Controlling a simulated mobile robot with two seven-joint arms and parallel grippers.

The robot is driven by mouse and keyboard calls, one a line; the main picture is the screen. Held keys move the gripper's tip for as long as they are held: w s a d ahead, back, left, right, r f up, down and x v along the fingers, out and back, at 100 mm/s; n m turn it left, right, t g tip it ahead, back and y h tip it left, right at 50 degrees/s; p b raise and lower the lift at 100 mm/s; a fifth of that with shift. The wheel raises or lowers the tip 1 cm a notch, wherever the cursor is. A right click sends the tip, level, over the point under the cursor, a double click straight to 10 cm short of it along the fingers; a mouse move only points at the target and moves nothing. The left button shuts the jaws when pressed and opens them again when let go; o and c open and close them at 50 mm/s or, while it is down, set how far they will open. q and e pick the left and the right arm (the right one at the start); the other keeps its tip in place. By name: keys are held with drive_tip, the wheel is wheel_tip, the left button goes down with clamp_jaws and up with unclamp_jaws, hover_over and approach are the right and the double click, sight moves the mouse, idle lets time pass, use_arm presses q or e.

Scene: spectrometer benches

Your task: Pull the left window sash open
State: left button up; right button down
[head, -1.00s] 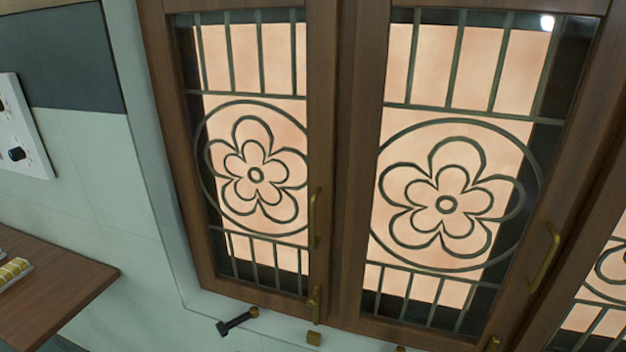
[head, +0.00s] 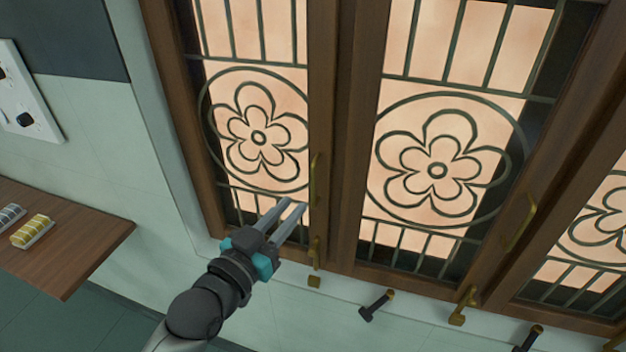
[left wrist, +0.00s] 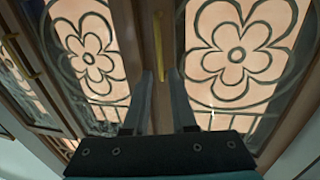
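The left window sash (head: 207,170) is a dark wood frame with a flower-patterned glass pane. It looks shut. Its upright brass handle (head: 317,180) is on its right stile. My left gripper (head: 298,207) is in front of the sash's lower right part, just below and left of the handle in the head view. Its two fingers are apart and nothing is held. In the left wrist view the fingers (left wrist: 161,75) point towards a brass handle (left wrist: 158,46), which lies beyond the tips in the gap between them. My right gripper is not in view.
A middle sash (head: 346,150) with its own handle (head: 522,222) stands to the right, and another beyond it. Brass catches (head: 315,262) and dark pegs (head: 376,305) line the sill. A wooden shelf (head: 85,255) with small trays is at left, near a white wall panel (head: 28,95).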

sight(312, 185)
use_arm(q)
drive_tip(key=x, duration=0.8)
drive_tip(key=shift+w+d, duration=0.2)
drive_tip(key=shift+w, duration=0.1)
drive_tip(key=shift+c, duration=0.2)
clamp_jaws()
idle(1.0)
